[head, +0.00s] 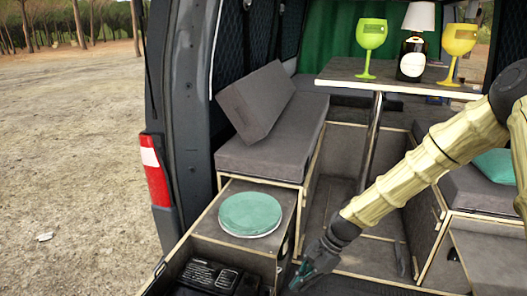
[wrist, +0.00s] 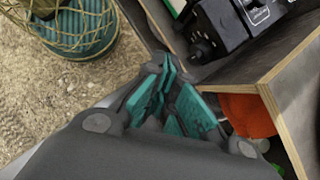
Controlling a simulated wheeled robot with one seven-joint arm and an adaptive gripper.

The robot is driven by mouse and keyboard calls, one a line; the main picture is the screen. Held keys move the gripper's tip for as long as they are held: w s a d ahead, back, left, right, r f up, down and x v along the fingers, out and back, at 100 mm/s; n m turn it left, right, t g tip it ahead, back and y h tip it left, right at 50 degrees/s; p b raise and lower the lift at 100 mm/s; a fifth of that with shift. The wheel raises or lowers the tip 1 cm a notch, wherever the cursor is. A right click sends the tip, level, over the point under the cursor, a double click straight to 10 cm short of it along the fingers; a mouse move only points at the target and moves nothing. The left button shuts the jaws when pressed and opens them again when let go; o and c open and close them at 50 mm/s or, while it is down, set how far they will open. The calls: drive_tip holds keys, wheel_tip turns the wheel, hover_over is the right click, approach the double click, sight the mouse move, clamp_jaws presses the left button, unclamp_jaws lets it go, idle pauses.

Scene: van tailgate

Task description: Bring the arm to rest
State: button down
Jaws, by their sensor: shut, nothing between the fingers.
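My arm reaches in from the right in the head view, sloping down to the left. My gripper (head: 308,276) is low near the bottom centre, just right of the cabinet corner. In the wrist view, my gripper (wrist: 173,82) shows its teal fingers closed together, with nothing held. A teal plate (head: 250,211) lies on a paler plate on the cabinet top (head: 213,228), above and left of my gripper, apart from it.
A black appliance (head: 208,276) sits in the open compartment below the plates; it also shows in the wrist view (wrist: 238,35). An orange object (wrist: 248,114) lies inside a wooden box. A table (head: 405,84) holds two goblets, a bottle-shaped lamp. Grey cushions (head: 258,147) line the left bench.

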drive_tip(key=s+d+f+n+h, duration=0.1)
drive_tip(key=s+f, duration=0.3)
drive_tip(key=f, duration=0.3)
drive_tip(key=s+d+f+n+h, duration=0.1)
drive_tip(key=s+f+n, duration=0.1)
drive_tip(key=s+f, duration=0.35)
drive_tip(key=s+d+f+n+h+b, duration=0.1)
drive_tip(key=s+d+f+n, duration=0.2)
drive_tip(key=s, duration=0.4)
drive_tip(key=s+d+f+n+t+h+b, duration=0.1)
drive_tip(key=s+d+f+n+h, duration=0.1)
drive_tip(key=s+f, duration=0.3)
drive_tip(key=s+d+f+n+t+h+b, duration=0.1)
drive_tip(key=s+d+f+n, duration=0.3)
drive_tip(key=s, duration=0.6)
drive_tip(key=shift+d+f+n, duration=0.4)
drive_tip(key=shift+d+f, duration=0.15)
drive_tip(key=shift+f, duration=0.05)
drive_tip(key=c, duration=2.2)
unclamp_jaws()
drive_tip(key=shift+s, duration=0.1)
